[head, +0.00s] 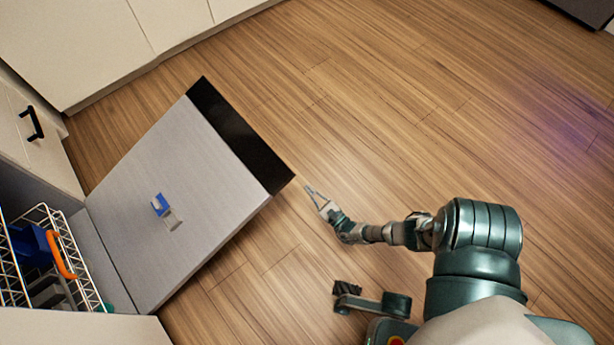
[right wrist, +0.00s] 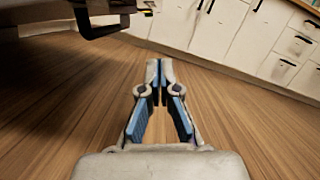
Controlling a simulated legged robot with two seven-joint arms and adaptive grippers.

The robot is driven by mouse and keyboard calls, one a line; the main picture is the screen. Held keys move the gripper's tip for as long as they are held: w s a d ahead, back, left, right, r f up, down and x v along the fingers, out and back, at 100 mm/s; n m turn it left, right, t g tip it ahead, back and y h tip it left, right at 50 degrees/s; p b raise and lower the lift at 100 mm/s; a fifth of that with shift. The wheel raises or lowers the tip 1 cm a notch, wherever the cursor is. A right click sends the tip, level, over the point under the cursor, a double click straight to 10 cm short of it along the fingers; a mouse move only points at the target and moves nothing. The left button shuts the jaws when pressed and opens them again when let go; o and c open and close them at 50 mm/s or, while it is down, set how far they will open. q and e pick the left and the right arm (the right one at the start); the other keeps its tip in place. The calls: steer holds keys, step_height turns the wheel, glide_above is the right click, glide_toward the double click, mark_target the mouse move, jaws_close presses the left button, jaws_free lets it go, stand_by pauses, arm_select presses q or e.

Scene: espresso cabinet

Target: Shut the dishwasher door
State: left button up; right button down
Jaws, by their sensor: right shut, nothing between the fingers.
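The dishwasher door (head: 180,170) hangs open at the left of the head view, folded down with its grey inner face up and a black strip (head: 240,135) along its free end. A small blue and grey fitting (head: 167,211) sits on that face. My right gripper (head: 311,191) is shut and empty, just off the corner of the black strip, with a small gap of floor showing between them. In the right wrist view its fingertips (right wrist: 158,68) meet over the floor. A dark edge with a bar handle (right wrist: 100,25), apparently the door's, shows at the upper left. My left gripper is not in view.
A wire rack (head: 70,262) with blue and orange items stands inside the dishwasher at the lower left. Cream cabinets (head: 120,40) line the upper left, one with a black handle (head: 32,123). The wooden floor (head: 430,90) is clear to the right of the door.

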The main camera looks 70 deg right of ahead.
steer(key=w+d+r, duration=0.2)
steer(key=w+r, duration=0.3)
steer(key=w, duration=0.1)
steer(key=shift+w+r+b, duration=0.15)
steer(key=shift+w+b, duration=0.2)
steer(key=shift+w, duration=0.05)
steer(key=shift+d, duration=0.1)
